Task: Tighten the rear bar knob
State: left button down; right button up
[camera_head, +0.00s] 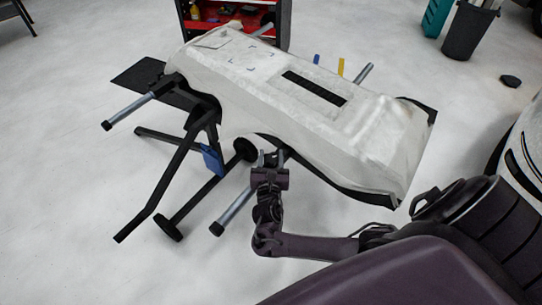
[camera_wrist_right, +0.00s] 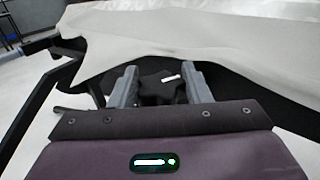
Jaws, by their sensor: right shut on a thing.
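The black knob (camera_wrist_right: 158,90) with a white mark on it sits under the edge of the white-wrapped bumper. My right gripper (camera_wrist_right: 160,76) has one grey finger on each side of the knob and is shut on it. In the head view my right gripper (camera_head: 271,156) is at the lower near edge of the bumper (camera_head: 330,125), close to a grey bar (camera_head: 234,208) with a black end cap. The knob is mostly hidden there by the gripper and the bumper. My left gripper is not in view.
The bumper rests on a black folding stand (camera_head: 172,180) with legs spread to the left. A second grey bar (camera_head: 135,108) sticks out at the left. A red tool cart (camera_head: 235,12) and a dark bin (camera_head: 468,32) stand behind. Floor at the lower left is clear.

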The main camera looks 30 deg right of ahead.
aim_at(270, 164)
dwell(0.5)
jog(key=o, duration=0.9)
jog(key=shift+o, duration=0.2)
jog(key=v, duration=0.7)
jog(key=shift+s+a+p, duration=0.25)
jog(key=shift+a+p, duration=0.1)
jog(key=shift+o, duration=0.2)
